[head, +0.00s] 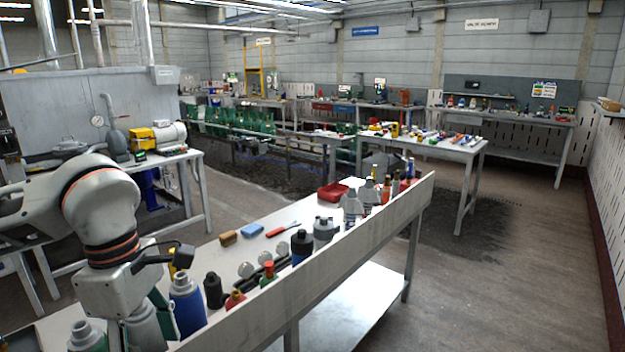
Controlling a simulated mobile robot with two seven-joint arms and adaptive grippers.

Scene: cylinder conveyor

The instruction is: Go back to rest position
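My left arm comes in from the left, and its wrist hangs over the near end of the white table (222,262). My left gripper (139,333) points down at the bottom edge of the picture, with dark finger parts on both sides of a grey bottle-like body (146,328). The fingertips are cut off or hidden, so I cannot tell whether it grips that body or only stands in front of it. My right arm and gripper are not in view.
Blue (187,300) and black (213,290) bottles stand close to the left gripper, beside the table's raised side board (330,262). A brown block (228,238), a blue block (251,230) and a red tray (333,191) lie farther along. The floor at right is clear.

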